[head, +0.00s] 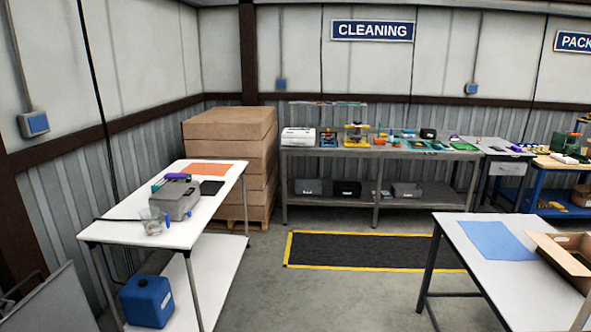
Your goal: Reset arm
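Neither of my grippers shows in the head view, and no part of my arms can be made out with certainty. An open brown carton (566,258) stands at the right edge on a white table (470,234). The carton is cut off by the frame, and its inside is mostly hidden. A blue sheet (495,240) lies flat on the same table, left of the carton.
A white table (215,221) at left holds a grey case (176,203), a clear cup and an orange sheet (208,169). A blue container (147,301) is below it. Stacked cartons (228,150) and a grey workbench (375,151) stand behind. The floor (330,295) between the tables is clear.

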